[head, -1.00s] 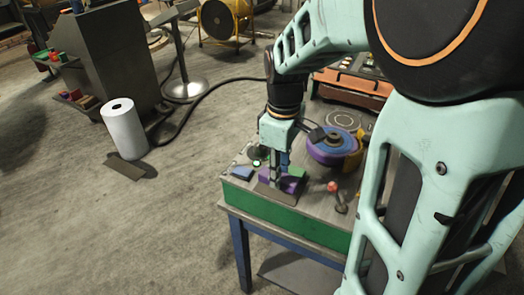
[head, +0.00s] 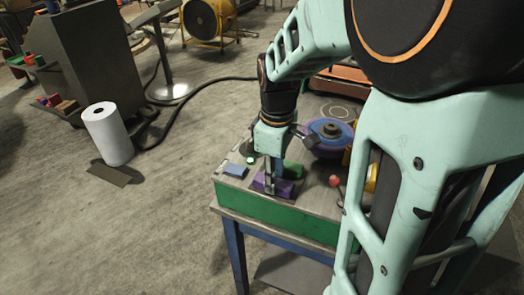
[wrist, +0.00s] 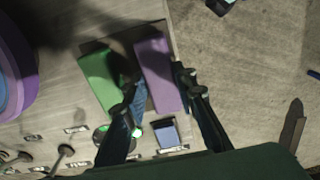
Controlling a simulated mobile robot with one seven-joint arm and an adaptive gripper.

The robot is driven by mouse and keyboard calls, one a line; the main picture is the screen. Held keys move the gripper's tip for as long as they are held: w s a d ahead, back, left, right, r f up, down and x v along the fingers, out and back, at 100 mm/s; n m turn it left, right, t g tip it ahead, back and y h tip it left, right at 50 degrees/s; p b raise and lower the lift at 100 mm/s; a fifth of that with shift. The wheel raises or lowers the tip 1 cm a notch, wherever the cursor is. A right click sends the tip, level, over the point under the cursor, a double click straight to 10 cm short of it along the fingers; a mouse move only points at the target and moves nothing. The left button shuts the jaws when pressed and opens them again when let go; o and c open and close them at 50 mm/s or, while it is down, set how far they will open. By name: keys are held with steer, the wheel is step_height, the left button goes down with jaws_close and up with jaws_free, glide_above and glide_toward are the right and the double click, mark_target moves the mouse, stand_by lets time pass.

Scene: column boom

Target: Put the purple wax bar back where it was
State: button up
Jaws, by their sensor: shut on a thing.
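The purple wax bar (head: 287,187) is at the front of the bench top, between my gripper's fingers. In the wrist view the purple bar (wrist: 158,72) lies lengthwise beside a green bar (wrist: 101,80), with a narrow gap between them. My gripper (head: 271,188) points down and is shut on the purple bar; its fingers (wrist: 155,90) show on either side of the bar's near end. The bar looks at or very near bench height; I cannot tell whether its underside touches. The fingers hide part of it.
The green bar (head: 293,170) is just behind the purple one. A small blue block (head: 236,171) lies to the left. A blue and purple wheel (head: 328,138) and a red-ended tool (head: 335,181) are to the right. The bench's green front edge (head: 270,218) is close.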

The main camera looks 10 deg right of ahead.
steer(key=shift+f, duration=0.15)
steer(key=o, duration=1.2)
steer(key=shift+c, duration=0.2)
step_height(320, 180, up, 12)
steer(key=shift+r+p, duration=0.2)
steer(key=shift+p, duration=0.1)
